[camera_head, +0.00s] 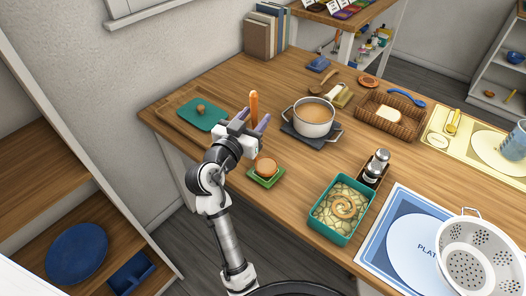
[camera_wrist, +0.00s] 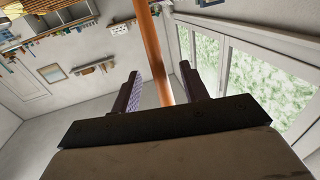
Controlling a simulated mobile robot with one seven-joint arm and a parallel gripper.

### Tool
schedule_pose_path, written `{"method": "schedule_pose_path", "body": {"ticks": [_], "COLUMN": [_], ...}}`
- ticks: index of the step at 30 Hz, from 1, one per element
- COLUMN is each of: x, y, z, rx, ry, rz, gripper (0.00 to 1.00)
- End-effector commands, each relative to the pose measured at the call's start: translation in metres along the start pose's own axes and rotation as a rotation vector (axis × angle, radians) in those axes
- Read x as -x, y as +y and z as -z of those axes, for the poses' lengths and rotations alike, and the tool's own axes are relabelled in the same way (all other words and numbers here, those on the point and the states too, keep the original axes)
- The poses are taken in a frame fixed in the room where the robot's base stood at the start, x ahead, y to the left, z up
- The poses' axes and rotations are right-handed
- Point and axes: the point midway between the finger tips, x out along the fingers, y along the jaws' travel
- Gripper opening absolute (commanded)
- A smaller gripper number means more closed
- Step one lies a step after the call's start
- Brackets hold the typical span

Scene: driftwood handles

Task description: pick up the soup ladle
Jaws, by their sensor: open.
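What looks like the soup ladle is a tall orange-brown handle (camera_head: 254,106) standing nearly upright at my gripper (camera_head: 247,127). A round orange-brown piece (camera_head: 266,167), seemingly its lower end, rests on a small green square base (camera_head: 266,179). My gripper hides the middle, so I cannot fully see whether they join. In the wrist view, the handle (camera_wrist: 150,50) passes between the two spread fingers of my gripper (camera_wrist: 160,85), closer to the right one. A gap shows on the left; contact on the right is unclear.
A teal casserole (camera_head: 341,208), shaker stand (camera_head: 375,170) and wicker basket (camera_head: 390,119) are farther right. A blue spoon-like utensil (camera_head: 407,97) lies by the basket.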

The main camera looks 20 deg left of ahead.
Motion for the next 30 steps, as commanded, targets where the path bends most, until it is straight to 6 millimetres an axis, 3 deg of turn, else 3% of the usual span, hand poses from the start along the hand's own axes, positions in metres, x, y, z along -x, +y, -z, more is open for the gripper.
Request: {"method": "schedule_pose_path", "body": {"ticks": [6, 14, 24, 30], "x": [-0.026, -0.028, -0.028, -0.028], "y": [-0.002, -0.002, -0.002, -0.001], "z": [0.003, 0.001, 0.001, 0.001], "rx": [-0.001, -0.001, -0.001, -0.001], "ry": [0.000, 0.001, 0.001, 0.001], "rz": [0.001, 0.001, 0.001, 0.001], "gripper": [0.45, 0.45, 0.00, 0.00]}}
